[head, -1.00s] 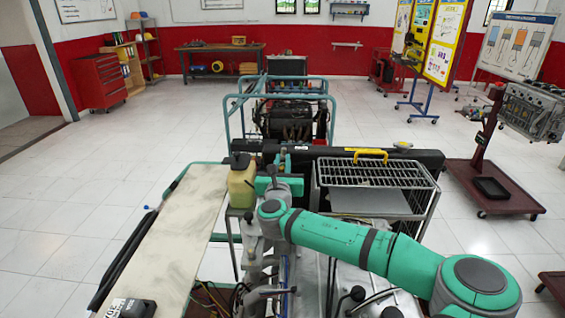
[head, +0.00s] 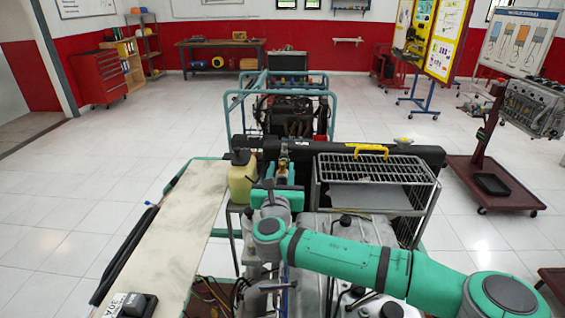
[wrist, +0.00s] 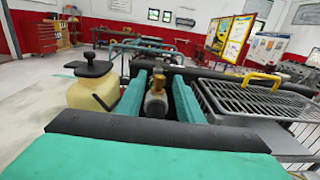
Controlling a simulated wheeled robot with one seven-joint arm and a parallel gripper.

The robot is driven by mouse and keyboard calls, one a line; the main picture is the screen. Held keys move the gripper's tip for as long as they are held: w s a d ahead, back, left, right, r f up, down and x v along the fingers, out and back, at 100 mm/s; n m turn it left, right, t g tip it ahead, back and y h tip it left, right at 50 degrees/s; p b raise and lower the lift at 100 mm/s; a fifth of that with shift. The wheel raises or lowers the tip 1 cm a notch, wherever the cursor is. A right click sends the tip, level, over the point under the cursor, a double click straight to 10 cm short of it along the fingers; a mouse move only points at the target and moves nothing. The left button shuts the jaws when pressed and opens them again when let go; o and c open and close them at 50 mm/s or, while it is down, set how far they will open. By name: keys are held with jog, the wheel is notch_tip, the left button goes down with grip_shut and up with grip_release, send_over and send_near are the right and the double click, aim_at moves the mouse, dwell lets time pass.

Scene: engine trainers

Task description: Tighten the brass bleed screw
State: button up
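The brass bleed screw (wrist: 156,100) appears as a small brass fitting with a grey top in the wrist view, between the two teal fingers of my gripper (wrist: 158,92). A gap shows on each side of it, and the fingers do not appear to touch it. I cannot tell how far beyond the fingertips it stands. In the head view, the brass fitting (head: 284,164) shows small, just past my gripper (head: 280,188). My gripper is open and empty.
A yellowish bottle with a black cap (head: 241,180) stands close left of my gripper. A wire rack (head: 372,170) with a yellow handle (head: 368,150) is to the right. A long black bar (head: 420,154) crosses behind. A pale bench top (head: 170,235) lies at left.

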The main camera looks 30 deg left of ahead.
aim_at(283, 165)
jog(key=shift+v, duration=1.65)
jog(key=shift+w, duration=0.1)
